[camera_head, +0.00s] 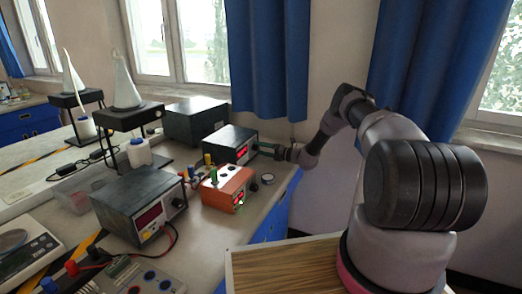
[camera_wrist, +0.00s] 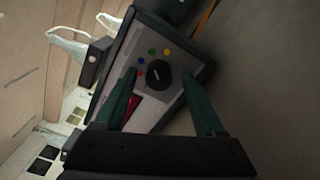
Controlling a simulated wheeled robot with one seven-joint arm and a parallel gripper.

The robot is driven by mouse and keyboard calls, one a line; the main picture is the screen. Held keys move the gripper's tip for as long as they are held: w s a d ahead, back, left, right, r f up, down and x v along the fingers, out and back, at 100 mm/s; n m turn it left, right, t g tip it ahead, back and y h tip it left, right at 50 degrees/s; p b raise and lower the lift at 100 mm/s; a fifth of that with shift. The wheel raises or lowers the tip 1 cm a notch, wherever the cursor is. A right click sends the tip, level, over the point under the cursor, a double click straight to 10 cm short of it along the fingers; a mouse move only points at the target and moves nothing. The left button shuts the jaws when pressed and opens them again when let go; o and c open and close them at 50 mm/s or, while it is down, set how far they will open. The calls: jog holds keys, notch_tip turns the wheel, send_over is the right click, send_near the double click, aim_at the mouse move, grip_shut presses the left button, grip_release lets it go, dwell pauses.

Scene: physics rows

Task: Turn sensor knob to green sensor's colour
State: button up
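The sensor knob (camera_wrist: 158,77) is a round black dial with a pale mark, on the grey face of a dark box (camera_wrist: 195,68). Green, blue, yellow and red dots sit around one side of it. Which dot the mark points to is too small to tell. In the head view this appears to be the dark box with a red display (camera_head: 232,140). My gripper (camera_wrist: 158,88) is open, its teal fingers on either side of the knob; contact cannot be told. In the head view my gripper (camera_head: 268,150) is at the box's front. I cannot identify a green sensor.
Stands with flasks (camera_head: 122,118) are behind.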

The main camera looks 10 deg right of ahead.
jog(key=v, duration=1)
jog(key=shift+s+d, duration=0.25)
jog(key=shift+d, duration=0.05)
